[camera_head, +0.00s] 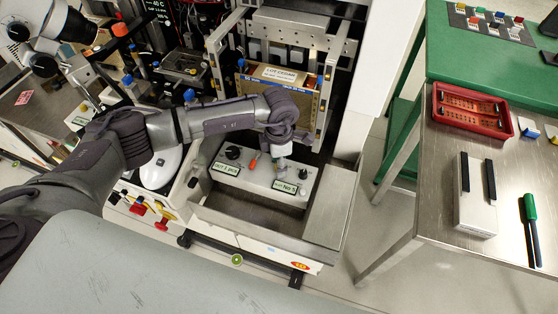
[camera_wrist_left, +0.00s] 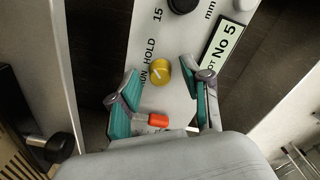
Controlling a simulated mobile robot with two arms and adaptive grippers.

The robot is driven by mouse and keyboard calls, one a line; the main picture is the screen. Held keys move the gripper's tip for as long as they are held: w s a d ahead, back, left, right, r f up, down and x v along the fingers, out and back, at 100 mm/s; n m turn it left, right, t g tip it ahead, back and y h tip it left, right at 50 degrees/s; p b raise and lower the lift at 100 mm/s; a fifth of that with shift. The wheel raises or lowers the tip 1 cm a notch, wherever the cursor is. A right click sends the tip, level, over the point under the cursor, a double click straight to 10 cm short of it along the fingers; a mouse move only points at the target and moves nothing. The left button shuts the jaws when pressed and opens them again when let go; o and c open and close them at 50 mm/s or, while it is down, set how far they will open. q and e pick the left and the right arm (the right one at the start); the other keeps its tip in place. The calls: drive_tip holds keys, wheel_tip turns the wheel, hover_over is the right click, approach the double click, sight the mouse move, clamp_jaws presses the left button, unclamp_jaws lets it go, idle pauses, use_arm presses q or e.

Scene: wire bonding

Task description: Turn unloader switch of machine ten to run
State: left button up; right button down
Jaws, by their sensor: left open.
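The control panel (camera_head: 226,180) of the machine is a pale sloping box with knobs and green-edged labels, low at the machine's front. In the left wrist view the panel (camera_wrist_left: 146,25) carries a yellow round knob (camera_wrist_left: 160,71) with a white mark beside lettering that reads HOLD and part of another word. A red-orange lever (camera_wrist_left: 158,120) sits nearer the wrist and also shows in the head view (camera_head: 254,162). My left gripper (camera_head: 281,174) points down over the panel. Its open teal fingers (camera_wrist_left: 166,84) stand on either side of the yellow knob, with gaps showing. My right gripper is out of view.
A black knob (camera_wrist_left: 183,4) and a label ending No 5 (camera_wrist_left: 222,46) lie near the fingers. A recessed tray (camera_head: 250,213) lies in front of the panel. A steel table (camera_head: 410,210) with a red tray (camera_head: 438,112) stands right, across a floor gap.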

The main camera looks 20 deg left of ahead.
use_arm(q)
drive_tip(key=shift+c, duration=0.3)
clamp_jaws()
drive_tip(key=shift+n, duration=0.3)
drive_tip(key=n+b, duration=0.1)
drive_tip(key=n, duration=0.2)
drive_tip(key=n+b, duration=0.1)
drive_tip(key=n, duration=0.4)
drive_tip(key=n+b, duration=0.1)
drive_tip(key=n, duration=0.3)
drive_tip(key=shift+n, duration=0.3)
drive_tip(key=n, duration=0.4)
drive_tip(key=shift+n, duration=0.3)
drive_tip(key=shift+w, duration=0.1)
